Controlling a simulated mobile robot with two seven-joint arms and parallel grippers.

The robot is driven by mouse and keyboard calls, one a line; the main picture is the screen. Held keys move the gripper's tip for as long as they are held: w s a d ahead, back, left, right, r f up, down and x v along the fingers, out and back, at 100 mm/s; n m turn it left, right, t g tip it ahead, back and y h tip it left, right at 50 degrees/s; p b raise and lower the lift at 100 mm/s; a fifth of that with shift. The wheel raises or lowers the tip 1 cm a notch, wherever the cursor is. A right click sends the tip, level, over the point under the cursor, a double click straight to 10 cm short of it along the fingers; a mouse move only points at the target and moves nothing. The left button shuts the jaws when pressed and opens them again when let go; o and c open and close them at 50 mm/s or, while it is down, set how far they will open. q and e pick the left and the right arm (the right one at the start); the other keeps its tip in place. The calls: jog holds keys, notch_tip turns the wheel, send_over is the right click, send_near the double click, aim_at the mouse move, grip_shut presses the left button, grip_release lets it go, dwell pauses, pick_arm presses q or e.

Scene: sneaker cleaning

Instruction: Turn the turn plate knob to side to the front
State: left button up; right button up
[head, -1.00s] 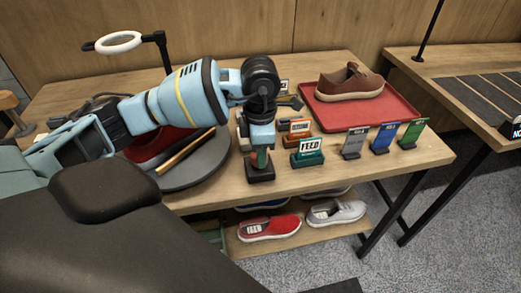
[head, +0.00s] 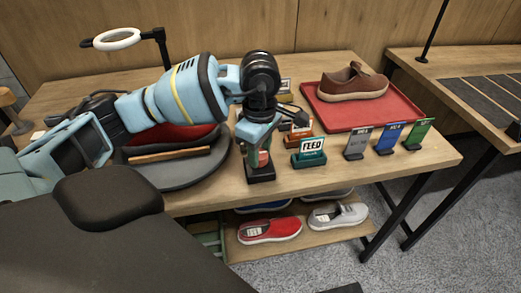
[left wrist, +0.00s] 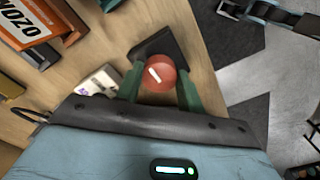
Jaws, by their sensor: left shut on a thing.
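The turn plate (head: 195,175) is a dark grey disc at the table's left front. A red shoe-like item (head: 190,140) and a tan bar (head: 170,155) are on it, partly hidden by my left arm. The red knob (left wrist: 160,73) has a white pointer line and sits on a black base (left wrist: 164,42), which also shows in the head view (head: 260,174). The pointer is tilted in the left wrist view. My left gripper (left wrist: 160,85) points down, its green fingers shut on either side of the knob. It also shows in the head view (head: 263,158). My right gripper is not seen.
A teal FEED sign (head: 310,155) and other small signs stand close to the right of the knob. A red tray (head: 390,112) with a brown shoe (head: 353,82) lies behind. A ring lamp (head: 117,39) stands at back left. More shoes sit on the shelf below.

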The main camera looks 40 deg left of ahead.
aim_at(261, 154)
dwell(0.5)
pick_arm(q)
jog(key=o, duration=1)
jog(key=shift+r, duration=0.1)
notch_tip(261, 154, up, 8)
jog(key=shift+f, duration=0.15)
jog(key=shift+d+f, duration=0.1)
jog(key=shift+d, duration=0.05)
